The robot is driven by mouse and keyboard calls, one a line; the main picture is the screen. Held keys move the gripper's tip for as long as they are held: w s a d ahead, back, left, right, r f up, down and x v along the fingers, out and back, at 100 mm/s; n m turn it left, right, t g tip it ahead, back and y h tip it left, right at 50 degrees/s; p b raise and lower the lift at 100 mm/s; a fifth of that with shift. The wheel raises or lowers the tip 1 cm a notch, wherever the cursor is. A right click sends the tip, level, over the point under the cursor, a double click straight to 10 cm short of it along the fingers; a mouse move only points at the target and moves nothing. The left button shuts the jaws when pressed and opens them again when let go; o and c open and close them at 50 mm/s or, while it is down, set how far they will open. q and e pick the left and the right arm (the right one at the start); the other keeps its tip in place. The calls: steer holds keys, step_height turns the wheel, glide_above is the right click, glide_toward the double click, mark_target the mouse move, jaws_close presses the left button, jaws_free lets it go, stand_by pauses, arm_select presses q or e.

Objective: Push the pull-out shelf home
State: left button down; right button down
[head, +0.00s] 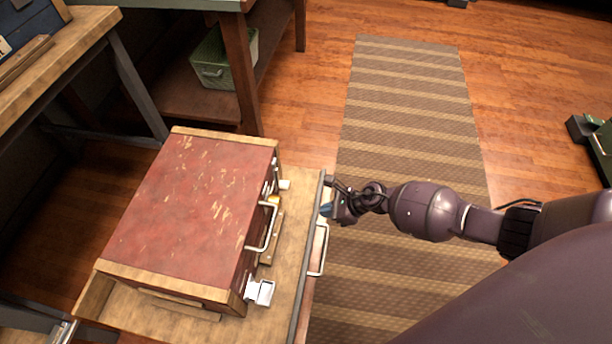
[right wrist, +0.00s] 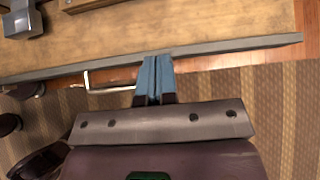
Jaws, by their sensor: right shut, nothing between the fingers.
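The pull-out shelf (head: 287,245) is a wooden board with a grey front edge and a metal bar handle (head: 319,250). It sticks out to the right from under a worn red chest (head: 190,205). My right gripper (head: 327,208) is at the shelf's front edge, just beyond the handle's far end. In the right wrist view its blue fingers (right wrist: 157,76) are shut together and empty, with their tips at the grey edge of the shelf (right wrist: 215,48). I cannot tell if they touch it. The handle (right wrist: 108,82) is left of the fingers there. My left gripper is not in view.
The chest has a handle (head: 264,228) and metal latches (head: 260,292) facing the shelf's front. A striped rug (head: 405,110) covers open floor to the right. A table holding a green bin (head: 212,72) on its lower shelf stands behind.

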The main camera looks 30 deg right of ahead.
mark_target(284, 216)
steer(key=b+x, duration=0.1)
steer(key=x, duration=0.2)
steer(key=b+x, duration=0.1)
steer(key=x, duration=0.2)
steer(key=b+x, duration=0.1)
steer(key=x, duration=0.2)
steer(key=shift+s+f, duration=0.25)
steer(key=shift+s, duration=0.1)
steer(key=w+a, duration=0.2)
steer(key=shift+w+a+r, duration=0.2)
steer(key=shift+a, duration=0.05)
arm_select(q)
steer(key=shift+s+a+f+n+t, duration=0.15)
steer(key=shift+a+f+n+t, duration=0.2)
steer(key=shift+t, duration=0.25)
arm_select(e)
steer(key=shift+w+a, duration=0.35)
steer(key=shift+a, duration=0.1)
steer(key=shift+a, duration=0.1)
